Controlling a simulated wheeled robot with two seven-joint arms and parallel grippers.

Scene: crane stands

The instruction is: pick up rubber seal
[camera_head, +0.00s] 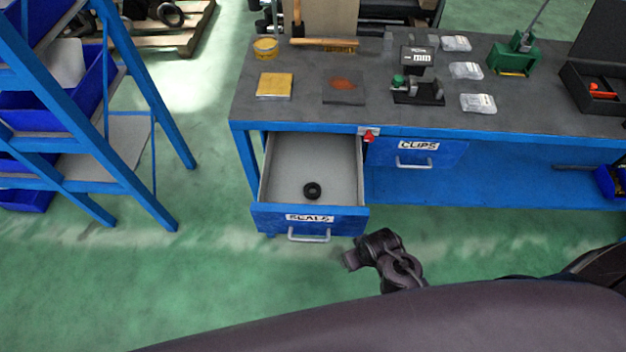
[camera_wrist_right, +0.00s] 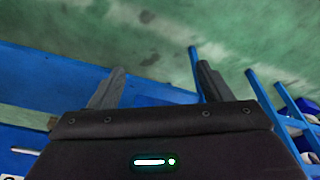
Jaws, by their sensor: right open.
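The rubber seal, a small black ring (camera_head: 313,190), lies flat in the open drawer labelled SEALS (camera_head: 275,209), near its front wall. My right gripper (camera_head: 352,260) is in front of and below the right corner of that drawer in the head view, apart from the seal. In the right wrist view my right gripper (camera_wrist_right: 160,84) has its two fingers spread with nothing between them. The seal does not show clearly in the wrist view. My left gripper is not in view.
The drawer hangs under a blue workbench (camera_head: 310,115) with small packets, blocks and tools on its grey top. A shut CLIPS drawer (camera_head: 417,153) is to the right. A blue rack (camera_head: 150,110) stands left. Green floor is clear in front.

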